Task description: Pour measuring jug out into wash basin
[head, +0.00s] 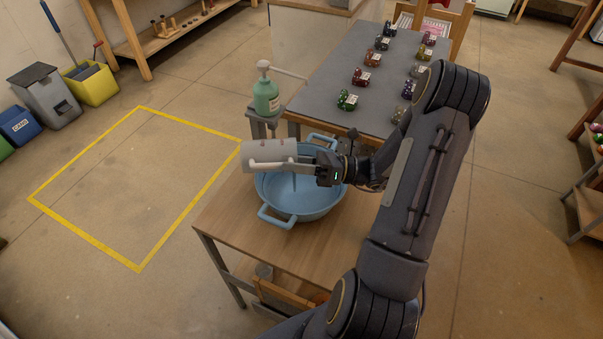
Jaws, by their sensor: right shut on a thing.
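The measuring jug (262,151) is a pale grey cylinder with a white handle. It is tipped onto its side, about level, above the left rim of the wash basin. My right gripper (294,167) is shut on the jug at its handle side and comes in from the right. The wash basin (303,206) is a round light blue tub with two loop handles, standing on a wooden table. The jug and gripper hide part of its far left side. I cannot tell whether liquid is leaving the jug. My left gripper is out of view.
A green pump bottle (266,96) stands on a small stand just behind the basin. A grey-topped table (330,75) with several small coloured objects lies beyond. The wooden table (235,220) is bare left of the basin.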

